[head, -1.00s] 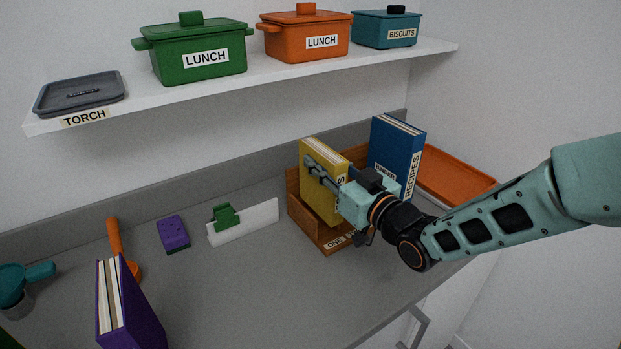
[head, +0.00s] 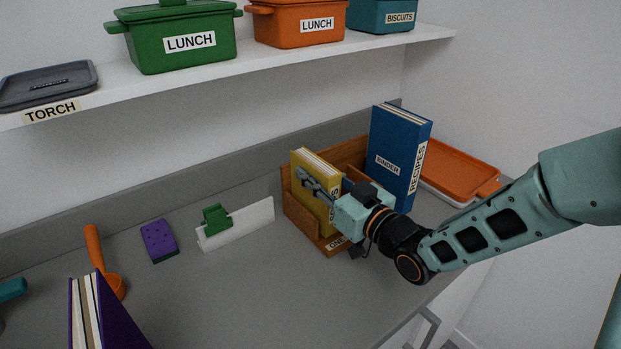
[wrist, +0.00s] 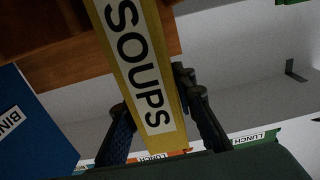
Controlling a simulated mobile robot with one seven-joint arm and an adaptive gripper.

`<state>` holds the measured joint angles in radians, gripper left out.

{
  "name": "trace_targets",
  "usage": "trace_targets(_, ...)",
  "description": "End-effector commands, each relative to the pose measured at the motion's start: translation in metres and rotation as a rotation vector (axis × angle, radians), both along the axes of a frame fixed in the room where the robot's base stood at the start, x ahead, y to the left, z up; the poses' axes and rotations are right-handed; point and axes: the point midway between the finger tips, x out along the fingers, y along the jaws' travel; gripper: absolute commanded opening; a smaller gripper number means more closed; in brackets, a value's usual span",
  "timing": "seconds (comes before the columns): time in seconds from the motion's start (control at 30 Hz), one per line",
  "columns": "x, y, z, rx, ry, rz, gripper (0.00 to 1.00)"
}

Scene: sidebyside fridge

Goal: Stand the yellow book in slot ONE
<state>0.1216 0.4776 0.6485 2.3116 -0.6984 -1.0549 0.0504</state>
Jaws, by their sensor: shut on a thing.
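The yellow book (head: 311,199) stands upright in the left slot of the wooden rack (head: 296,214), the slot above the label ONE. Its spine reads SOUPS in the wrist view (wrist: 137,60). My gripper (head: 322,192) is shut on the yellow book, one finger on its left face; in the wrist view the fingers (wrist: 160,118) lie on both sides of the spine. The blue binder (head: 396,155), labelled RECIPES, stands upright to the right in the rack. My gripper hides part of the rack front, and I cannot tell whether the book touches the rack floor.
A white holder with a green clip (head: 240,225), a purple sponge (head: 159,241), an orange scoop (head: 103,262) and a purple book (head: 108,317) are on the counter to the left. An orange tray (head: 455,170) lies at right. A shelf (head: 260,72) with labelled pots hangs above.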

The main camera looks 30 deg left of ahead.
Motion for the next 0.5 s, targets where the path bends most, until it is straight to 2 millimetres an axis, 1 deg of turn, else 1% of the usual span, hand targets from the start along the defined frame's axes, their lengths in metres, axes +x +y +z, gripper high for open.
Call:
trace_targets(0.03, -0.0006, -0.0018, -0.0057, 0.002, -0.001, 0.000, 0.00)
trace_targets(0.3, -0.0012, -0.0025, -0.0044, 0.002, -0.002, 0.000, 0.00)
trace_targets(0.43, -0.0013, -0.0023, -0.0088, 0.002, -0.002, 0.000, 0.00)
trace_targets(0.47, -0.0014, -0.0024, -0.0093, 0.002, -0.001, 0.000, 0.25)
trace_targets(0.5, -0.0013, -0.0024, -0.0081, 0.002, -0.001, 0.000, 0.30)
